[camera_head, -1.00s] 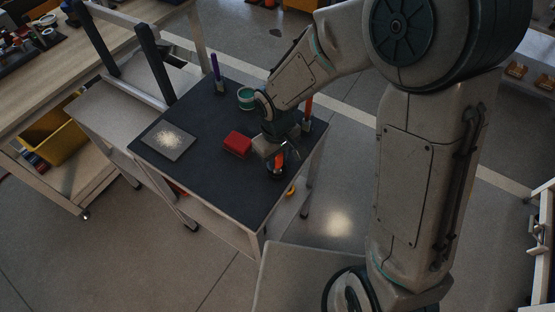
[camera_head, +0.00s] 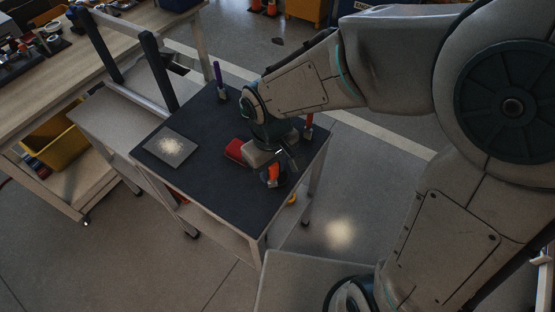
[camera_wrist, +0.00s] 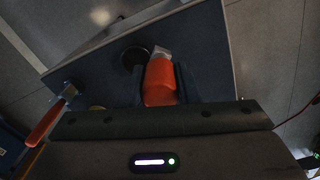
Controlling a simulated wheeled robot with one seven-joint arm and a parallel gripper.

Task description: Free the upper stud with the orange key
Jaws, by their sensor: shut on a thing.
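The orange key (camera_head: 273,172) is at my gripper, over the near right part of the dark-topped table (camera_head: 200,187). In the wrist view the orange key (camera_wrist: 160,82) stands between the fingers of my gripper (camera_wrist: 158,88), which is shut on it. A pale metallic end shows beyond the orange part. A dark round thing (camera_wrist: 134,57) lies just left of that end; I cannot tell whether they touch. I cannot make out the upper stud in either view.
A red block (camera_head: 235,150) lies left of my gripper. A red-handled tool (camera_head: 309,123) stands at the right table edge, a purple one (camera_head: 218,74) at the back. A grey plate (camera_head: 158,157) with pale grains lies left. A frame (camera_head: 156,72) rises behind it.

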